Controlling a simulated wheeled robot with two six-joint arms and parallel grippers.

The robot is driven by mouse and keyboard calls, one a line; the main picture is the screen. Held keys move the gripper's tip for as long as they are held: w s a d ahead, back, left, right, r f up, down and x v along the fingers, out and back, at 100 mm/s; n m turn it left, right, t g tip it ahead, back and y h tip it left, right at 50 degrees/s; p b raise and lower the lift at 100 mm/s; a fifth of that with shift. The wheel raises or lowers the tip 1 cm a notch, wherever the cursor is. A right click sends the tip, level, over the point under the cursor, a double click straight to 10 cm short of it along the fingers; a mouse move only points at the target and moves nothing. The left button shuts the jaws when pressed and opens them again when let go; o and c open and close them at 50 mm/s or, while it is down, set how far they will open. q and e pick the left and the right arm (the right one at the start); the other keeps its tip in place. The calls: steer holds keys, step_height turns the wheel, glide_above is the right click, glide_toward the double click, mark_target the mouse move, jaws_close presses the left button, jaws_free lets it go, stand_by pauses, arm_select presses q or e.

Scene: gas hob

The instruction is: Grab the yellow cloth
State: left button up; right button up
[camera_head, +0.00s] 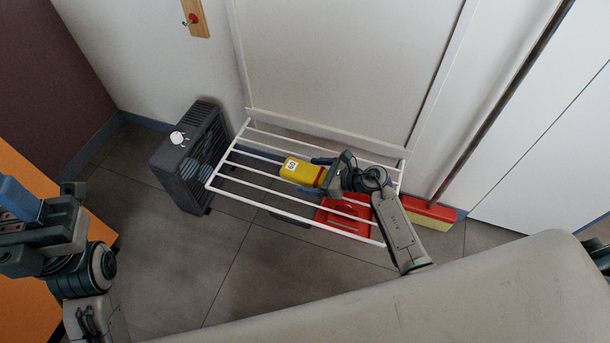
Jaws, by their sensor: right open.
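The yellow cloth (298,170), folded into a small block with a white label marked in dark print, lies on a white wire rack (262,187). My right gripper (307,174) is at the cloth's right end. Its blue fingers are open, one on the far side and one on the near side of the cloth. I cannot tell whether they touch it. The cloth's right end is partly hidden by the gripper. My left gripper (20,198) is at the left edge of the view, far from the cloth; its jaw opening is not clear.
A dark heater (190,160) with a white knob stands left of the rack. A red object (342,216) shows under the rack's bars. Tiled floor is free in front of the heater.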

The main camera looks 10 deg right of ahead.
steer(key=shift+w, duration=0.1)
steer(key=c, duration=1.1)
